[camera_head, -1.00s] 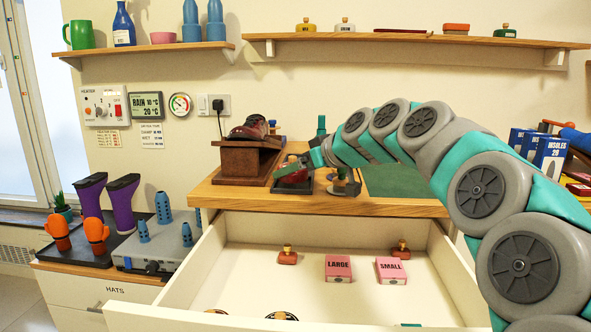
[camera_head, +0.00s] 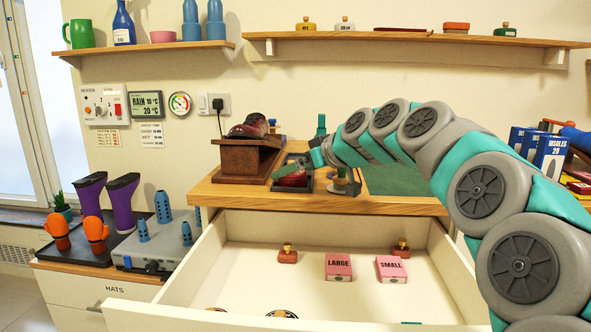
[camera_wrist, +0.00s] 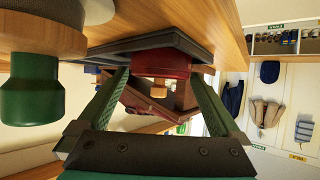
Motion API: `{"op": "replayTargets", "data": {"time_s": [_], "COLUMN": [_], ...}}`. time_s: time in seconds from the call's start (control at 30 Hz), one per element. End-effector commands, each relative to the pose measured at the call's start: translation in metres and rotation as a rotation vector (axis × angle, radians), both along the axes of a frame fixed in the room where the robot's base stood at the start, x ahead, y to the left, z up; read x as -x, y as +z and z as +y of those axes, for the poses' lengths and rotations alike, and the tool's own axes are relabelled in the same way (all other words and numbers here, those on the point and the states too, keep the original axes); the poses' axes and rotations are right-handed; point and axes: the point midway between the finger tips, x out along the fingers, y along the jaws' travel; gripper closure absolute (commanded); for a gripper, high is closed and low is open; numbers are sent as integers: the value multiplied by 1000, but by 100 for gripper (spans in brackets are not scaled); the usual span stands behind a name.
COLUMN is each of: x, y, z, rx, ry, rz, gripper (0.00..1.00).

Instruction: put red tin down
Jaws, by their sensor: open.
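The red tin (camera_head: 292,181) rests on a dark tray (camera_head: 279,188) on the wooden counter top. In the wrist view the red tin (camera_wrist: 160,66) shows beyond my fingers, with a small tan knob facing me. My gripper (camera_head: 294,171) is at the tin and partly covers it in the head view. In the wrist view my gripper (camera_wrist: 163,80) is open, with one green finger on either side of the tin and visible gaps beside it. I cannot tell whether either fingertip touches it.
A brown wooden stand (camera_head: 240,160) holding a dark red shoe is just left of the tray. A round-based item (camera_head: 345,186) stands close on the right; a green-and-brown object (camera_wrist: 35,70) looms left in the wrist view. An open drawer (camera_head: 235,265) juts out below.

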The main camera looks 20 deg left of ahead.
Motion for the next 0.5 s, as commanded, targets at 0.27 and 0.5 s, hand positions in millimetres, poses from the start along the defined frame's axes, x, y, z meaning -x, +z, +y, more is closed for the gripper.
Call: {"op": "replayTargets", "data": {"time_s": [0.27,0.5], "x": [12,34], "y": [23,49], "z": [-24,-65], "rx": [-2,-3], "ry": [-1,-1], "rz": [-3,-3], "gripper": [0,0]}}
